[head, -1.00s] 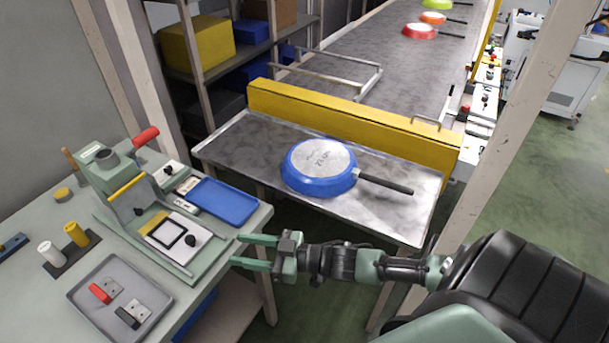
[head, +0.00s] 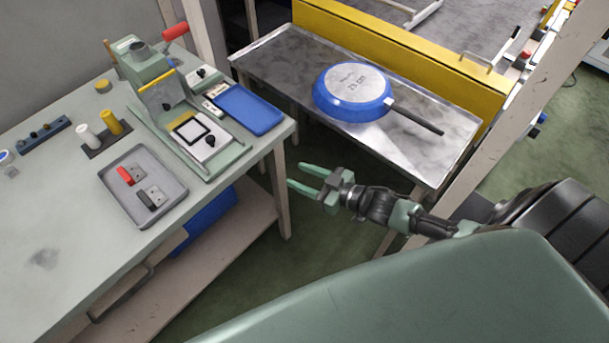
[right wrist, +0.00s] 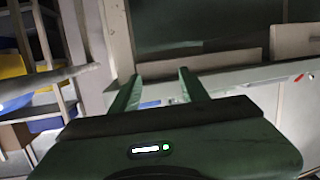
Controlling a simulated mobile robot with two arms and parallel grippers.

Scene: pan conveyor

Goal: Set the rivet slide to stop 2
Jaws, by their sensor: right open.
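A green bench press (head: 150,75) with a red lever (head: 175,32) stands on the workbench at the left of the head view. On its base is a pale sliding plate (head: 203,150) with a black square frame and a black knob (head: 210,140). I cannot tell which part is the rivet slide, and no stop numbers are readable. My right gripper (head: 297,176) is open and empty, off the bench's right edge and apart from the press. Its two green fingers also show in the right wrist view (right wrist: 160,77). My left gripper is out of view.
A blue tray (head: 276,122) lies beside the press. A grey tray (head: 125,205) holds a red-handled and a black-handled piece. A blue bar with knobs (head: 62,124) lies farther left. An upturned blue pan (head: 330,105) rests on the metal table (head: 270,60).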

